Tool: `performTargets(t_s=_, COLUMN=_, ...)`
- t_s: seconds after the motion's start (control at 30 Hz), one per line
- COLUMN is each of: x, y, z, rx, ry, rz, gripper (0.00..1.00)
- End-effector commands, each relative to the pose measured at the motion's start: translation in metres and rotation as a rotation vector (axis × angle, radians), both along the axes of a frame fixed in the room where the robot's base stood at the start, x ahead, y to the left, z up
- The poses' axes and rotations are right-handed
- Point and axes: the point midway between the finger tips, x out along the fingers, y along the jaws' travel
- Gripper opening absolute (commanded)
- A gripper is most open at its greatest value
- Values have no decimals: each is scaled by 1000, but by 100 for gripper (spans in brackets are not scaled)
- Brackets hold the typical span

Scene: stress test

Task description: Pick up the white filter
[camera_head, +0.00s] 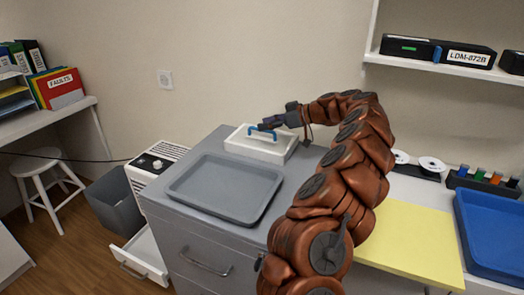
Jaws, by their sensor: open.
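A white box-like block (262,148), which looks like the white filter, lies at the back of the grey cabinet top. A blue handle (259,131) stands up on its upper side. My gripper (268,123) is over the block, close to the blue handle, with my brown arm reaching in from the lower right. The jaws are open, but their fingers are small and dark here. I cannot tell whether they touch the handle or are around it.
A grey tray (187,192) lies empty in front of the white block. At right are a yellow mat (425,245), a blue tray (497,215), and spools (431,164) below a shelf (425,66). A drawer (136,257) stands open low at left.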

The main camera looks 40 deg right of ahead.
Motion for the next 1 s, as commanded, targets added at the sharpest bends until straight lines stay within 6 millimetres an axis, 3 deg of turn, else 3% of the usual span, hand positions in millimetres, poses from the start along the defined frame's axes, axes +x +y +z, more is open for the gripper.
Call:
performTargets(t_s=0.03, x=-3, y=-17, z=-13, rx=-16, ry=-12, rz=-24, gripper=42)
performTargets(t_s=0.1, x=-6, y=-32, z=-22, rx=-36, ry=-24, rz=-44, gripper=42)
performTargets(t_s=0.27, x=-9, y=-48, z=-29, rx=-60, ry=-40, rz=-67, gripper=42)
performTargets(t_s=0.67, x=15, y=-35, z=-40, rx=-60, ry=-41, rz=-69, gripper=42)
performTargets(t_s=1.0, x=49, y=-16, z=-56, rx=-62, ry=-39, rz=-68, gripper=42)
